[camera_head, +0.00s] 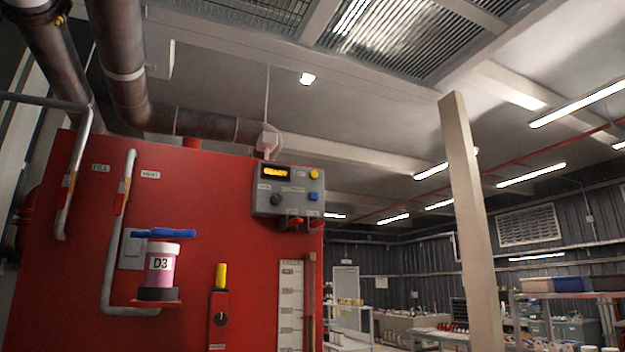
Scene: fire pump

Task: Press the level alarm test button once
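A grey control box (262,205) is mounted high on the right part of a red tank wall (190,215). It has a lit amber display (276,172), which seems to read READY. The small labels are too blurred to read, so I cannot tell which control is the level alarm test button. My gripper is not in view.
A pink jar marked D3 (161,264) stands on a red ledge left of the box. A yellow-topped post (221,276), level scale (290,310) and grey pipe (112,240) are along the wall. A beige post (470,220) rises at right, with benches and shelves behind.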

